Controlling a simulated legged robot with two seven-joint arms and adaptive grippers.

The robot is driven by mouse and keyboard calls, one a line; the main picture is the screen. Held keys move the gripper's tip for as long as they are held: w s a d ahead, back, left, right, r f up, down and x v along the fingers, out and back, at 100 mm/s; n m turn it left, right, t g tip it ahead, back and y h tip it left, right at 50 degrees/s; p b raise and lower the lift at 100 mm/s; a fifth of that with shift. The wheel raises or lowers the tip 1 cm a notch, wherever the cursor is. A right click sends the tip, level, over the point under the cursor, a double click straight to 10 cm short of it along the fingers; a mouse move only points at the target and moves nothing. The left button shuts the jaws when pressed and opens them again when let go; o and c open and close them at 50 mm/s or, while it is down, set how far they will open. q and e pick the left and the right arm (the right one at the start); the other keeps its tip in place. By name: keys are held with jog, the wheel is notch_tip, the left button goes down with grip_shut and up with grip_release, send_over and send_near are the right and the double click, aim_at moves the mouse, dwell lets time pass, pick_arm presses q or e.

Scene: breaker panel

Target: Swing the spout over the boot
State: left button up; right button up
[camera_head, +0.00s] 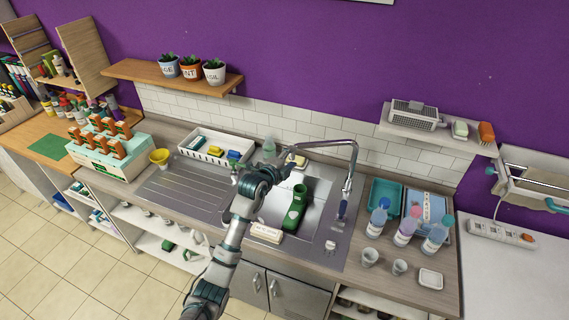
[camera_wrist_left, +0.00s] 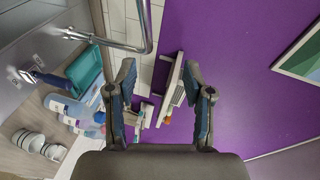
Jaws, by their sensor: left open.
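The chrome spout (camera_head: 325,143) rises at the right side of the sink, and its top pipe runs left over the back of the basin. In the left wrist view the bent spout pipe (camera_wrist_left: 115,43) shows at the upper left, apart from my fingers. The green boot (camera_head: 294,210) stands in the sink basin, below and in front of the spout. My left gripper (camera_head: 280,168) is over the left part of the sink near the spout's left end; contact cannot be told. In the wrist view my left gripper (camera_wrist_left: 160,75) is open, with nothing between its fingers.
A blue-handled part (camera_head: 342,209) is at the spout's base. A white soap block (camera_head: 266,232) lies on the sink's front edge. Bottles (camera_head: 405,230) and a teal tray (camera_head: 386,193) stand to the right. A white bin (camera_head: 215,148) is at the left back.

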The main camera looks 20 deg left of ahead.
pick_arm(q)
jog(key=shift+v, duration=1.8)
jog(key=shift+f, duration=0.1)
